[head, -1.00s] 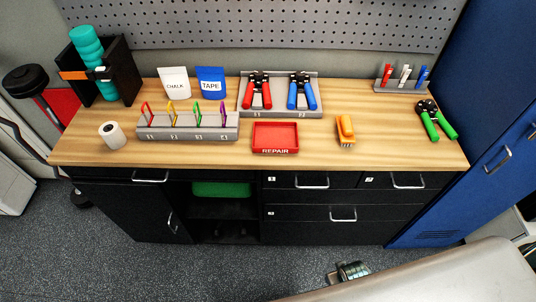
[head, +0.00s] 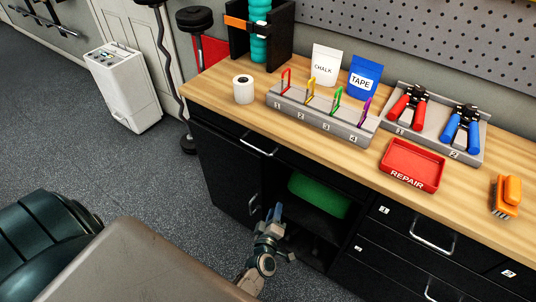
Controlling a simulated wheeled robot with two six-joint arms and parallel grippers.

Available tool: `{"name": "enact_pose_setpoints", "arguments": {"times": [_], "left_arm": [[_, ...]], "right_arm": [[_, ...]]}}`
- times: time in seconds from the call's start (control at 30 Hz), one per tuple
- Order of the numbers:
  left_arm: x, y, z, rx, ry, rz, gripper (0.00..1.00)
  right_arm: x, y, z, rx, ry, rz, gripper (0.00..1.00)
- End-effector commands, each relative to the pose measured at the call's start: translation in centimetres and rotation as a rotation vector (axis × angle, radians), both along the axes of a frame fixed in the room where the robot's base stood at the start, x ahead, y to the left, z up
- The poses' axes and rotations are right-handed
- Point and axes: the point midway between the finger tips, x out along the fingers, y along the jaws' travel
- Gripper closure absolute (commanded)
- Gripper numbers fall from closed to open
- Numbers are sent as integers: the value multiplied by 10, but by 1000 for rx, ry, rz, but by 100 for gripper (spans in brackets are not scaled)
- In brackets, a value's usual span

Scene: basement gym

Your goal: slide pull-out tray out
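The black workbench has an open bay under its left part. A green, box-like thing (head: 319,195) lies in the upper part of this bay; I cannot tell whether it is the pull-out tray or rests on it. A wide, shallow black front with a silver handle (head: 257,147) runs under the worktop above the bay and the left door. My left gripper (head: 277,212) is in front of the bay, below and left of the green thing, with nothing visibly held. Its finger gap is not clear. My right gripper is out of view.
The left cupboard door (head: 222,175) is shut. Drawers with silver handles (head: 432,238) are right of the bay. The worktop carries a tape roll (head: 243,89), a numbered rack (head: 318,121) and a red REPAIR tray (head: 412,166).

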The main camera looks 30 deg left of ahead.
Motion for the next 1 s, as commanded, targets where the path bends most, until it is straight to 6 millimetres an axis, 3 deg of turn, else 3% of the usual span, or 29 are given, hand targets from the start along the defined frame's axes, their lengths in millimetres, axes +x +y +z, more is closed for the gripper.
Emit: {"name": "enact_pose_setpoints", "arguments": {"times": [0.03,0.1,0.2,0.3,0.53,1.0], "left_arm": [[11,7,32,-86,-121,81,68],[16,21,76,-201,-263,185,68],[15,37,120,-336,-414,296,68],[10,48,144,-421,-501,363,68],[17,61,161,-463,-544,392,68],[78,114,170,-460,-540,391,68]], "right_arm": [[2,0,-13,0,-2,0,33],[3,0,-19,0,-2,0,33],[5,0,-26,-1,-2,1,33],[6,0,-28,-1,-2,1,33],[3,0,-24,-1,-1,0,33],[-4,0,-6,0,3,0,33]]}}
